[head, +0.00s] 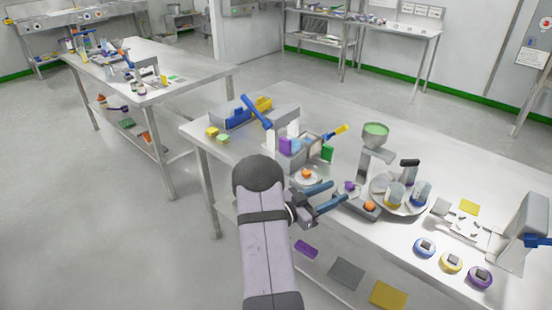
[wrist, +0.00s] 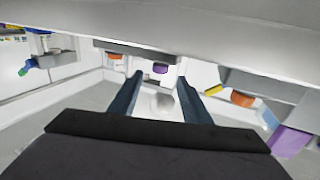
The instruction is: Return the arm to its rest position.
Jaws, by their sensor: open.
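My arm (head: 265,240) reaches up from the bottom of the head view toward the near edge of the steel bench. My gripper (head: 338,195) is at its end, over the bench's near edge, with two blue-grey fingers spread apart. The wrist view shows the same gripper (wrist: 160,90) open, with nothing between the fingers. Beyond the fingers that view shows pale surfaces and a purple item (wrist: 160,68).
Close to the gripper are a white dish with an orange item (head: 306,175), a grey device with an orange knob (head: 358,203) and a round tray (head: 399,207). Colored rings (head: 451,262) lie at right. Open floor (head: 90,240) is at left.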

